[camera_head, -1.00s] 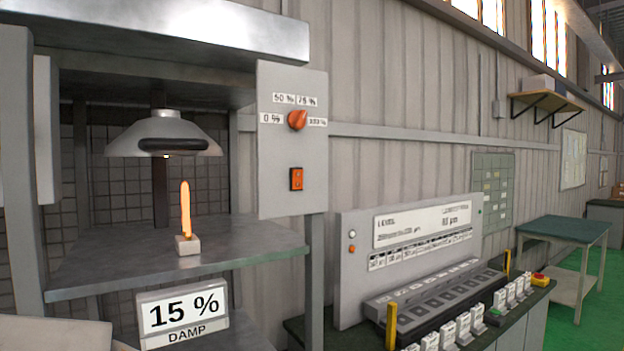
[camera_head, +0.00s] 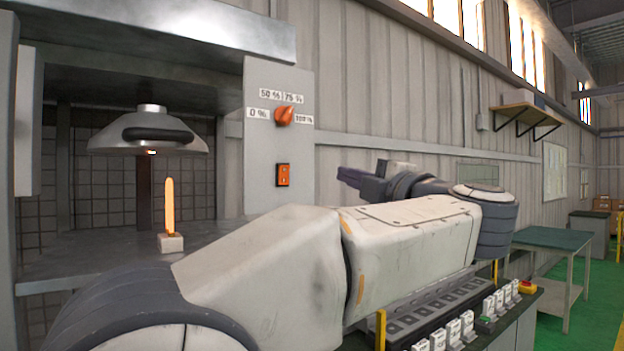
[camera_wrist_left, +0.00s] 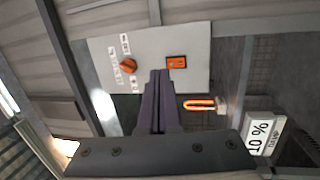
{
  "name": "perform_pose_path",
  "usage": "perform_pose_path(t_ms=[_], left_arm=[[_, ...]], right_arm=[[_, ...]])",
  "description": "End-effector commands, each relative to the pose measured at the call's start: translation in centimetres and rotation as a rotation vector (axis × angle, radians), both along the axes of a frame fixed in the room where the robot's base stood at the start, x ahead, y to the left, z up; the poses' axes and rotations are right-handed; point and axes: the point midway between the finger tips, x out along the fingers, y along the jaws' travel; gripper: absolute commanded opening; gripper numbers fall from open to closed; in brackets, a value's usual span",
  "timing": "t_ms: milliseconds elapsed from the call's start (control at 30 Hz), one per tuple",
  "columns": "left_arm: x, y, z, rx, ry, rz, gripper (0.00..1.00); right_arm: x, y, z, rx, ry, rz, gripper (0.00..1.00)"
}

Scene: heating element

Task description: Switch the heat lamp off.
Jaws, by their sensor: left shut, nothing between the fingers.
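The heat lamp (camera_head: 150,135) is a grey dome with a small reddish glow beneath it. The grey control panel (camera_head: 262,150) carries an orange knob (camera_head: 284,115) among percent labels and an orange rocker switch (camera_head: 283,175) below it. In the left wrist view the panel is turned sideways, with the knob (camera_wrist_left: 128,66) left of the fingertips and the switch (camera_wrist_left: 176,62) slightly right. My left gripper (camera_head: 345,174) is shut and empty, to the right of the panel; its dark fingers (camera_wrist_left: 160,74) point towards the panel. I cannot tell the rocker's setting. My right gripper is not in view.
A glowing orange rod stands on a white block (camera_head: 171,243) on the shelf under the lamp. My left arm hides much of the shelf and bench. A percent sign board (camera_wrist_left: 265,132) shows in the wrist view. A green-topped table (camera_head: 556,239) stands at right.

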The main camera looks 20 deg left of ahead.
Motion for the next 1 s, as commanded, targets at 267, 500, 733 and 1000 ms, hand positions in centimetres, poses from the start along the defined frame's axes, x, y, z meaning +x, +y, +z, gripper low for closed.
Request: perform_pose_path(t_ms=[267,500,733,1000], left_arm=[[-1.6,1.6,-1.0,-0.094,0.008,0.118,0.00],[-1.6,1.7,-0.9,-0.092,0.008,0.116,0.00],[-0.3,3.5,-0.4,-0.091,0.008,0.120,0.00],[3.2,8.1,0.5,-0.090,0.009,0.121,0.00]], right_arm=[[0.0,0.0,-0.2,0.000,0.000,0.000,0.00],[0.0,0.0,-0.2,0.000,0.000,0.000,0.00],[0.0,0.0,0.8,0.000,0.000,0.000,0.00],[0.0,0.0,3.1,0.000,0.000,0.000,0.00]])
